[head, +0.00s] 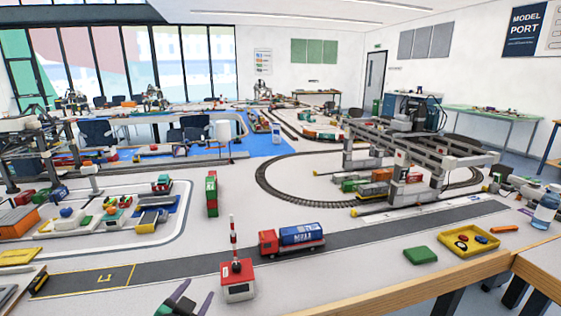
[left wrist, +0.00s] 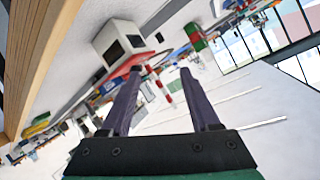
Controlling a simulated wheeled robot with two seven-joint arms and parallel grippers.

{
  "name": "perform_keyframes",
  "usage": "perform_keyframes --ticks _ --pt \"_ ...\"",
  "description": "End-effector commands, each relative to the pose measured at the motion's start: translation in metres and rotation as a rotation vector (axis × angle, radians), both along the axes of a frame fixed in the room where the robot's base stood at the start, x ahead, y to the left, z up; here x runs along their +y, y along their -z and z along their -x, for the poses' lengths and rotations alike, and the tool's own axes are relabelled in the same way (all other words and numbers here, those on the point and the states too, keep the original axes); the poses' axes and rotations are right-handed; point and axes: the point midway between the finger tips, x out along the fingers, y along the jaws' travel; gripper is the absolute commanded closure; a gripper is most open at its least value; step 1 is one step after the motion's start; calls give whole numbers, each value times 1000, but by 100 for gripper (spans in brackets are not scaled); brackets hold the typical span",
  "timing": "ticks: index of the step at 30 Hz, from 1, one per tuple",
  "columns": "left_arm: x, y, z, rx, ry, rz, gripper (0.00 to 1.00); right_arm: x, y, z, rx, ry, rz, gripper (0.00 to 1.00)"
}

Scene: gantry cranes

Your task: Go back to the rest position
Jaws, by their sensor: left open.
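The gripper is open and empty. In the head view it is just left of a small white booth with a red roof (head: 238,291) and a red-and-white striped pole. In the left wrist view the booth (left wrist: 112,42) appears tilted beyond the fingertips. My right gripper is not in view.
A red truck with a blue container (head: 303,235) stands on the grey road behind the booth. A green block (head: 420,255) and a yellow tray (head: 452,247) lie at the right. A wooden table edge (head: 415,291) runs along the front right. A grey gantry crane (head: 410,147) spans tracks behind.

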Motion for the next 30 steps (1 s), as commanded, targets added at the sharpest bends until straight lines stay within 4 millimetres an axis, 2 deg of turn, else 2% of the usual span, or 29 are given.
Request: perform_keyframes --ticks 1,3,6,9,15,23,27,29,30 --pt "10 29 20 117 -41 42 38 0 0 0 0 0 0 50" --pt "20 61 49 265 -88 92 38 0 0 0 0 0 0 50" --pt "30 97 88 447 -141 146 38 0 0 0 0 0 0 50" --pt "35 122 127 604 -182 188 38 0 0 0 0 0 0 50" --pt "40 154 203 882 -246 250 38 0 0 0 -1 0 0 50" --pt "37 247 192 925 -247 237 38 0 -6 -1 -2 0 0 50" --pt "37 307 200 952 -246 229 38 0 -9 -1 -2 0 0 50" --pt "38 337 209 968 -246 225 38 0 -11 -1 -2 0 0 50" --pt "39 359 218 980 -247 221 38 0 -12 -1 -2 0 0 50"
